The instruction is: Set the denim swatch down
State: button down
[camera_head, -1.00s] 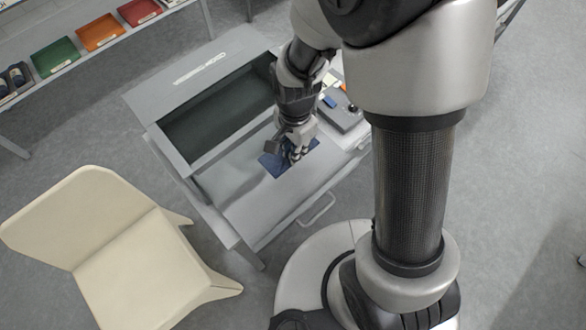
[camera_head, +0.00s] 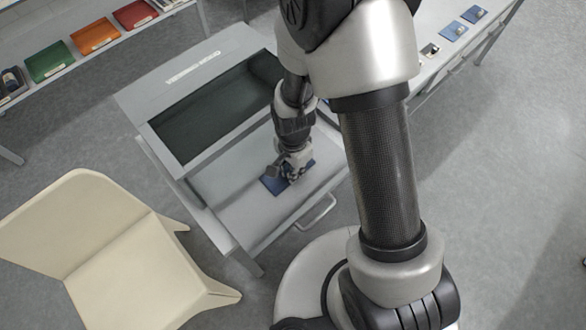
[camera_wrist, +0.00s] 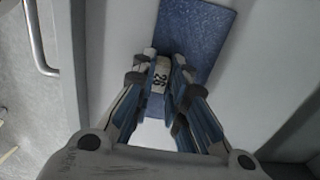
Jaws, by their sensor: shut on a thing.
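In the wrist view the swatch (camera_wrist: 196,34) shows as woven blue cloth beneath and beyond my fingers. A small pale tag marked with a number, perhaps 26 or 92, (camera_wrist: 159,76) lies between the fingertips. My gripper (camera_wrist: 161,78) is shut on the swatch at this tag. In the head view my gripper (camera_head: 290,172) hides part of the swatch. I cannot tell whether the cloth touches the surface.
A cream chair (camera_head: 120,245) stands at left. Green, orange and red trays (camera_head: 95,36) sit on a back shelf. Blue cards (camera_head: 453,31) lie on a table at upper right.

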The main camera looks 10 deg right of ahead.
jog(key=shift+f, duration=0.1)
jog(key=c, duration=1.6)
grip_release()
notch_tip(320, 180, up, 22)
jog(key=d+n+t+p, duration=0.1)
jog(key=d+n+p, duration=0.2)
jog(key=p, duration=0.1)
jog(key=s+d+r+n+t, duration=0.1)
jog(key=s+r+n, duration=0.1)
jog(key=s+r, duration=0.2)
jog(key=s+d+r+n+t, duration=0.1)
jog(key=s+d+r+n, duration=0.1)
jog(key=s+r, duration=0.3)
jog(key=s+d+r+n+t, duration=0.1)
jog(key=s+d+r+n, duration=0.1)
jog(key=s+r+n, duration=0.2)
jog(key=shift+s+r+t, duration=0.2)
jog(key=shift+r+t, duration=0.1)
jog(key=shift+r, duration=0.25)
